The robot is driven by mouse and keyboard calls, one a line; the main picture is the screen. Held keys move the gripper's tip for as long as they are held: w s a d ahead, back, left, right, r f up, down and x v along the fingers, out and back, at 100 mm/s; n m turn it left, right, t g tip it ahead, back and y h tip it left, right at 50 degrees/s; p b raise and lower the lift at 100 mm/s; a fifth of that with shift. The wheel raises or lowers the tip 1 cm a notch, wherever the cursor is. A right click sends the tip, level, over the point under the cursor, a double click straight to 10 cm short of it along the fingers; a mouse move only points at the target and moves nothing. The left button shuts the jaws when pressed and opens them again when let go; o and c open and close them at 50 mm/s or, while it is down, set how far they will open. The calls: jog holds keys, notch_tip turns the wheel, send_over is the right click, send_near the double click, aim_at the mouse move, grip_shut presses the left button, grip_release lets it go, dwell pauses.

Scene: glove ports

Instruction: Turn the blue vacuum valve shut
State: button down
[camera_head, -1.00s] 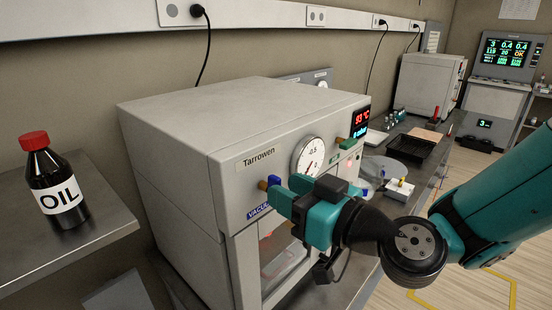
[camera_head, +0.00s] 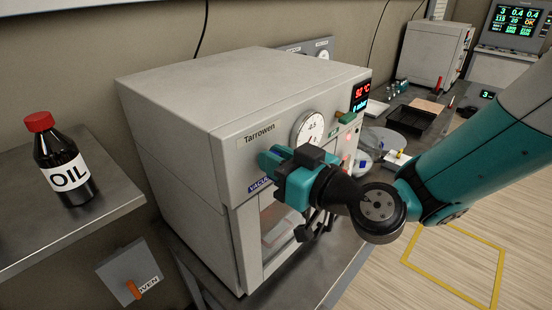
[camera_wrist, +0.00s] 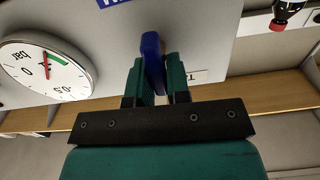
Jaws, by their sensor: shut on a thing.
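The blue vacuum valve handle (camera_wrist: 152,58) stands upright between my fingers in the wrist view. My gripper (camera_wrist: 155,75) is shut on it, one teal finger on each side. In the head view my gripper (camera_head: 272,164) is against the oven's front, above the blue vacuum label (camera_head: 258,186), and mostly hides the handle. The oven (camera_head: 190,150) is a grey Tarrowen box. Its round pressure gauge (camera_head: 310,128) sits just right of my gripper; in the wrist view the gauge (camera_wrist: 42,72) has its red needle near 0.
A green valve handle (camera_head: 348,117) and a display reading 92 °C (camera_head: 361,95) are right of the gauge. A red-capped oil bottle (camera_head: 64,165) stands on the left metal bench (camera_head: 95,215). An orange-handled oven switch (camera_head: 132,275) is below. Trays and glassware fill the bench beyond.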

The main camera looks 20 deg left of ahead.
jog(key=m, duration=0.1)
jog(key=m+b, duration=0.1)
jog(key=m, duration=0.1)
jog(key=m+b, duration=0.1)
jog(key=shift+w+d+f, duration=0.1)
jog(key=shift+w+f, duration=0.05)
jog(key=shift+w, duration=0.1)
jog(key=shift+w+d+f+m+b, duration=0.1)
jog(key=shift+f+m, duration=0.05)
jog(key=shift+m, duration=2.1)
jog(key=shift+w+f+m+b, duration=0.15)
jog(key=shift+f+m, duration=0.05)
jog(key=shift+m, duration=2)
jog(key=shift+w+d+f+m+b, duration=0.1)
jog(key=shift+f+m, duration=0.05)
jog(key=shift+m, duration=2.1)
jog(key=shift+a, duration=0.1)
jog(key=c, duration=1.1)
grip_release()
jog(key=shift+c, duration=0.2)
